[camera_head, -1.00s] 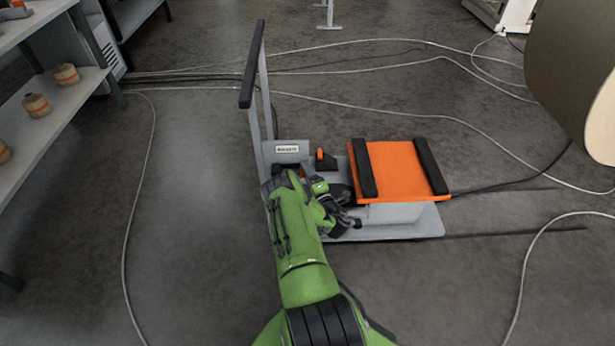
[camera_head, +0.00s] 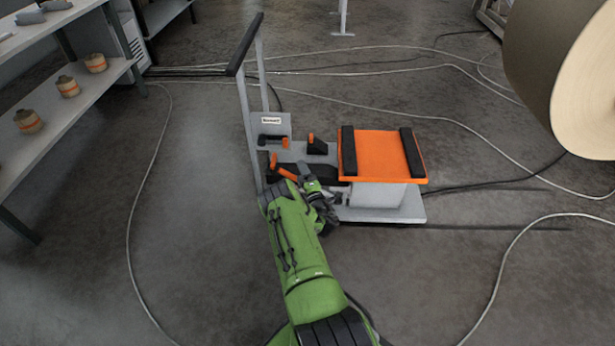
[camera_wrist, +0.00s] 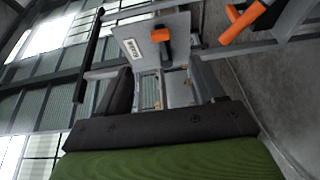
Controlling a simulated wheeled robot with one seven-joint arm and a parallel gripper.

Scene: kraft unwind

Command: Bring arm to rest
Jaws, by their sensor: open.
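My green arm reaches forward in the head view, and my gripper (camera_head: 318,203) is at its far end, low beside the near left part of a lift cart (camera_head: 415,207). In the wrist view my gripper (camera_wrist: 163,90) shows its two dark fingers apart with nothing between them. The cart's labelled grey panel (camera_wrist: 150,42) and an orange-tipped lever (camera_wrist: 161,36) lie beyond the fingers. A second orange handle (camera_wrist: 243,20) is at the upper right of that view. In the head view the fingertips are partly hidden by the wrist.
The cart carries an orange platform (camera_head: 383,157) with black strips and has a tall push handle (camera_head: 245,45). A shelf (camera_head: 65,115) with several small rolls stands at left. A large paper roll (camera_head: 565,75) hangs at upper right. Cables (camera_head: 500,262) cross the floor.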

